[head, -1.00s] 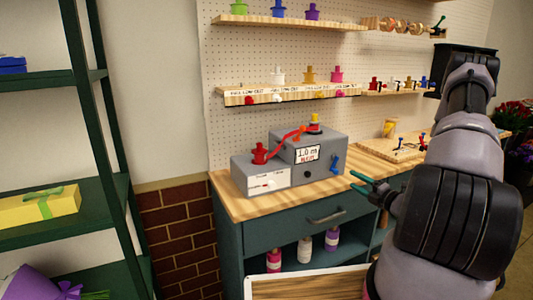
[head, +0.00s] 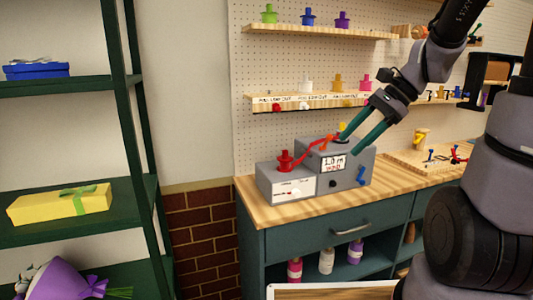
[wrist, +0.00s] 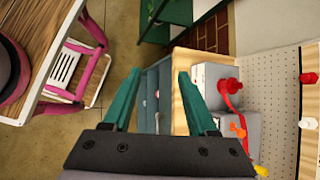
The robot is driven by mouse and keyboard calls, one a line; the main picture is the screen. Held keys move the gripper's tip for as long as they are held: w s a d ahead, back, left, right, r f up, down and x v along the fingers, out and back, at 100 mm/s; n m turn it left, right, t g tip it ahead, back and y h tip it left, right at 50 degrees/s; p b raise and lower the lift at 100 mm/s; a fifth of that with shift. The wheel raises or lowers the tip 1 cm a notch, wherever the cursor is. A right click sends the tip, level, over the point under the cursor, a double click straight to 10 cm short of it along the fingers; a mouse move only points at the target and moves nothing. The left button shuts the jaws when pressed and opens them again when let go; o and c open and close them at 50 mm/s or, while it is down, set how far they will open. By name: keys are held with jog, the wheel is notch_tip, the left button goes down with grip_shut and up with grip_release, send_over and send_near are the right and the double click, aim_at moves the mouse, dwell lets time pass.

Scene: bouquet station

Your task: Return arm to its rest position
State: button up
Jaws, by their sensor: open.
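My gripper (head: 349,145) is open, its two teal fingers spread, and it points down and left in front of the grey stepped device in the head view. Nothing shows between the fingers in the wrist view (wrist: 159,72). The grey device (head: 291,186) stands on the wooden counter, with a red knob (head: 285,160), a red strip and an orange piece on top. The gripper partly covers the device's upper part in the head view. In the wrist view the red knob (wrist: 230,86) lies to the right of the fingers.
The counter (head: 275,213) tops a teal cabinet with several bottles below. Pegboard shelves (head: 300,104) with coloured knobs are behind. A dark green rack (head: 120,140) stands at left.

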jog(key=s+d+r+n+t+h, duration=0.4)
jog(key=s+r+n+t+h, duration=0.1)
jog(key=r+n, duration=0.4)
jog(key=shift+s+r+n+t+h, duration=0.3)
jog(key=shift+s+r+t+h, duration=0.1)
jog(key=shift+s+r+t, duration=0.15)
jog(key=shift+d, duration=0.1)
jog(key=w+a+f+m+g+y, duration=0.3)
jog(key=w+f+m+g+y, duration=0.15)
jog(key=w+f, duration=0.4)
jog(key=m+t, duration=1.4)
jog(key=m, duration=1.1)
send_near(364, 183)
jog(key=x, duration=1)
jog(key=shift+w+a+f, duration=0.1)
jog(key=shift+w+a, duration=0.1)
jog(key=shift+w, duration=0.15)
